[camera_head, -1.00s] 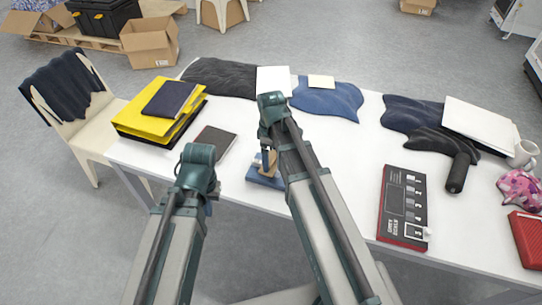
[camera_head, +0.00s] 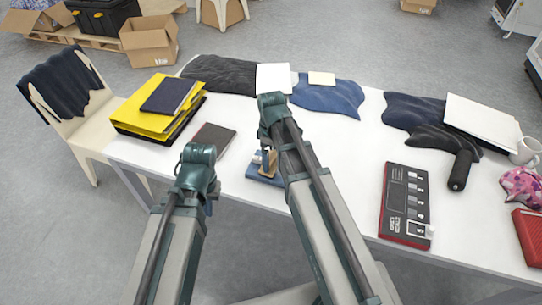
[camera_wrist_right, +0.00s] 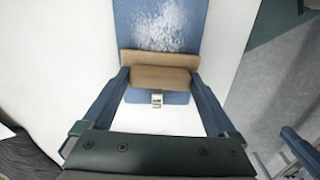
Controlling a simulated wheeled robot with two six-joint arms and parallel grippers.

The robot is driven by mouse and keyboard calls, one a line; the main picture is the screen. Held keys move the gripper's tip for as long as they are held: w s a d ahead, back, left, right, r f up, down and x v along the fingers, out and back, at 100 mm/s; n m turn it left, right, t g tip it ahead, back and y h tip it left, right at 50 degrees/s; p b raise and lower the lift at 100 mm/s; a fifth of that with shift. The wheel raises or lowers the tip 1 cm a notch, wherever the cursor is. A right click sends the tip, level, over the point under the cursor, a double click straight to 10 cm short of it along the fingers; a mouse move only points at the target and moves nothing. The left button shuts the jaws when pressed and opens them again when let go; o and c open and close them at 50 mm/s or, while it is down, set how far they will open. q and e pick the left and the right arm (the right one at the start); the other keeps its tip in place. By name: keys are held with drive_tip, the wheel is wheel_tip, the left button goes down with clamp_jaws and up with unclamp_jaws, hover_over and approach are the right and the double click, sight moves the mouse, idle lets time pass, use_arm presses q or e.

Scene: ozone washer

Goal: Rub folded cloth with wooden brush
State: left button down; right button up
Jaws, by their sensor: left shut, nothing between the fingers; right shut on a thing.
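The folded cloth (camera_wrist_right: 160,25) is blue and lies flat on the white table. A whitish, faded patch shows on it beyond the brush. In the head view the cloth (camera_head: 255,174) is partly hidden by my right arm. My right gripper (camera_wrist_right: 163,80) is shut on the wooden brush (camera_wrist_right: 160,57), a tan block lying across the near part of the cloth. The brush also shows in the head view (camera_head: 269,164); whether its underside touches the cloth is hidden. My left gripper (camera_head: 211,199) is shut and empty, in front of the table's near edge.
A dark notebook (camera_head: 213,138) and yellow folders (camera_head: 158,118) lie to the left. Dark and blue garments (camera_head: 328,97) lie along the back. A red and grey control box (camera_head: 405,203) and a black-handled tool (camera_head: 460,170) are to the right.

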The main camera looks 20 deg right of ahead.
drive_tip(key=shift+s+d, duration=0.1)
drive_tip(key=shift+d, duration=0.05)
drive_tip(key=shift+s+d+r, duration=0.1)
drive_tip(key=shift+s+d, duration=0.35)
drive_tip(key=shift+d, duration=0.25)
drive_tip(key=shift+s+d, duration=0.45)
drive_tip(key=shift+d, duration=0.2)
drive_tip(key=shift+s+d, duration=0.55)
drive_tip(key=shift+d, duration=0.2)
drive_tip(key=shift+s+d, duration=0.5)
drive_tip(key=shift+d, duration=0.2)
drive_tip(key=shift+d, duration=0.1)
drive_tip(key=shift+s+d, duration=0.5)
drive_tip(key=shift+d, duration=0.2)
drive_tip(key=shift+s+d, duration=0.45)
drive_tip(key=shift+d, duration=0.25)
drive_tip(key=shift+f, duration=0.2)
drive_tip(key=shift+a, duration=0.15)
